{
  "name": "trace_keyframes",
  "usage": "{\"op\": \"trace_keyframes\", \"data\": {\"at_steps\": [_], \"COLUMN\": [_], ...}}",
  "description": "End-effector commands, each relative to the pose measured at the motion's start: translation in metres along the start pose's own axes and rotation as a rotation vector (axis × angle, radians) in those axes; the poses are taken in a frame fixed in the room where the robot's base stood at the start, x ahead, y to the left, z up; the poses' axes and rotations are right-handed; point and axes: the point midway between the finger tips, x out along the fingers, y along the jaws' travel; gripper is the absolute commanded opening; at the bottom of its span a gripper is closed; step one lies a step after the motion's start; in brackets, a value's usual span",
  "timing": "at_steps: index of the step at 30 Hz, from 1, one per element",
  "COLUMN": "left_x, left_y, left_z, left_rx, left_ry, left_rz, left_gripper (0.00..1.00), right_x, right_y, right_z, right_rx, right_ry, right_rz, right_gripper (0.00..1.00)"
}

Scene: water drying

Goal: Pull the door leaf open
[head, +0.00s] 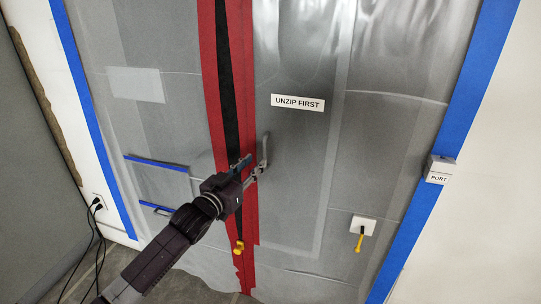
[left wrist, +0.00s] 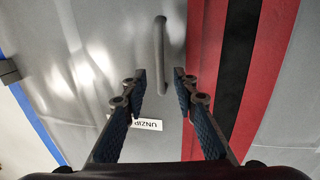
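The door leaf (head: 300,180) is a translucent grey plastic sheet right of the red-taped seam, with a label "UNZIP FIRST" (head: 297,103). A slim grey upright handle (head: 265,150) is on the leaf beside the red tape. It also shows in the left wrist view (left wrist: 160,50). A yellow zipper pull (head: 239,247) is low at the end of the black strip (head: 228,90). My left gripper (head: 254,170) is at the handle's lower part. In the left wrist view its fingers (left wrist: 158,95) are apart, with one handle end between the tips. My right gripper is not in view.
Blue tape (head: 480,75) edges the sheeting on both sides. A white box labelled "PORT" (head: 439,170) is at the right. A white plate with a yellow tag (head: 363,226) is low on the right sheet. Black cables (head: 97,240) hang at the left wall.

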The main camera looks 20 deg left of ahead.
Motion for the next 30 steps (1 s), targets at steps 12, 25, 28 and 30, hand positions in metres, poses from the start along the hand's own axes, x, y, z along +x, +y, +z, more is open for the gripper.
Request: {"op": "trace_keyframes", "data": {"at_steps": [12,25,28,30], "left_x": [0.057,0.067,0.067,0.067], "left_y": [0.0,0.001,0.0,0.0], "left_z": [-0.001,0.001,0.001,0.001], "left_rx": [0.001,0.001,0.001,0.001], "left_ry": [0.0,-0.001,-0.001,-0.001], "left_rz": [-0.001,0.0,0.0,0.0], "left_gripper": [0.27,0.27,0.19,0.11], "right_x": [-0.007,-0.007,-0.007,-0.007], "right_y": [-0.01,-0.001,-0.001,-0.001], "right_z": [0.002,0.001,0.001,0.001], "right_rx": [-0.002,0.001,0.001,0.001], "right_ry": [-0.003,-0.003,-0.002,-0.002], "right_rz": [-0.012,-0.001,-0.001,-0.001], "right_gripper": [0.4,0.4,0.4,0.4]}}
